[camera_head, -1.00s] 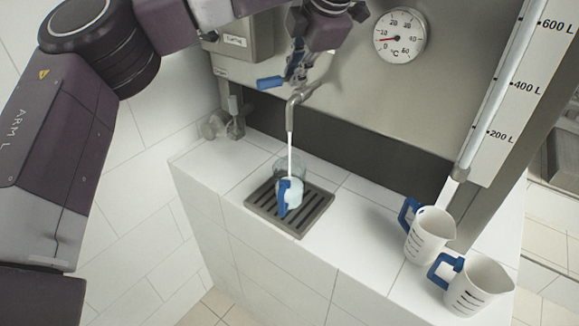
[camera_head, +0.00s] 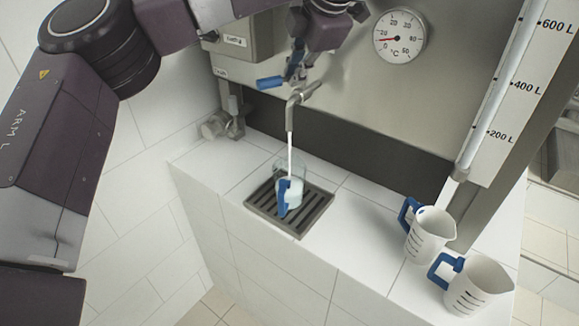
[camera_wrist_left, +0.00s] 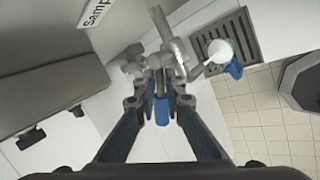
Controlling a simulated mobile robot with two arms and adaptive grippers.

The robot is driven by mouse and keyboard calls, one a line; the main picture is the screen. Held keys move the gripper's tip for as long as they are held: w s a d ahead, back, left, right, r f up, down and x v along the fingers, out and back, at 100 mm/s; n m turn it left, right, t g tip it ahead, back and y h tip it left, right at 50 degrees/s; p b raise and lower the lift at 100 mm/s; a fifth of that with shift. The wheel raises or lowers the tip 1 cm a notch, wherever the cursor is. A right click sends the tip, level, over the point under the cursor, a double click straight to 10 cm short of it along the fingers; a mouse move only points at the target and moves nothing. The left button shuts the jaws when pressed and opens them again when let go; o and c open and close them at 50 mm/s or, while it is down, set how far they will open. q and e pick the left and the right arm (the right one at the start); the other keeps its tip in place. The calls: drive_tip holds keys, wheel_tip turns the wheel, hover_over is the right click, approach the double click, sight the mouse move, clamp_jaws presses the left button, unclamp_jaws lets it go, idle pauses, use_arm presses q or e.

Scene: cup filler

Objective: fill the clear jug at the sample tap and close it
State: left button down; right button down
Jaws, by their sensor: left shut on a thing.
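The clear jug (camera_head: 293,189) with a blue handle stands upright on the drip grate, with pale liquid inside. It also shows in the left wrist view (camera_wrist_left: 221,50). The sample tap (camera_head: 300,93) is above it, and a thin white stream falls from its spout into the jug. My left gripper (camera_head: 296,70) is at the tap, shut on the tap's blue lever (camera_head: 270,82). In the left wrist view the fingers (camera_wrist_left: 160,88) close around the lever (camera_wrist_left: 162,110). My right gripper is not in view.
The slotted drip grate (camera_head: 313,214) is set on the white tiled ledge. Two white jugs with blue handles (camera_head: 429,236) (camera_head: 478,286) stand at the right. A dial thermometer (camera_head: 399,36) is on the steel tank, with a level scale (camera_head: 499,100) to its right. The ledge between grate and white jugs is clear.

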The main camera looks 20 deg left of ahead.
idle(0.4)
use_arm(q)
drive_tip(key=shift+a+f+m, duration=0.1)
drive_tip(key=shift+m, duration=0.3)
drive_tip(key=shift+w+a+m+t+h+b, duration=0.1)
drive_tip(key=shift+a+m+t+h+b, duration=0.15)
drive_tip(key=shift+m+t+h+b, duration=0.55)
drive_tip(key=shift+m+p, duration=0.3)
drive_tip(key=shift+m, duration=0.2)
drive_tip(key=m, duration=0.1)
drive_tip(key=m+h, duration=0.1)
drive_tip(key=m, duration=0.1)
drive_tip(key=shift+w+a+h, duration=0.3)
drive_tip(key=shift+a+h, duration=0.05)
drive_tip(key=shift+h, duration=0.05)
drive_tip(key=shift+m, duration=0.3)
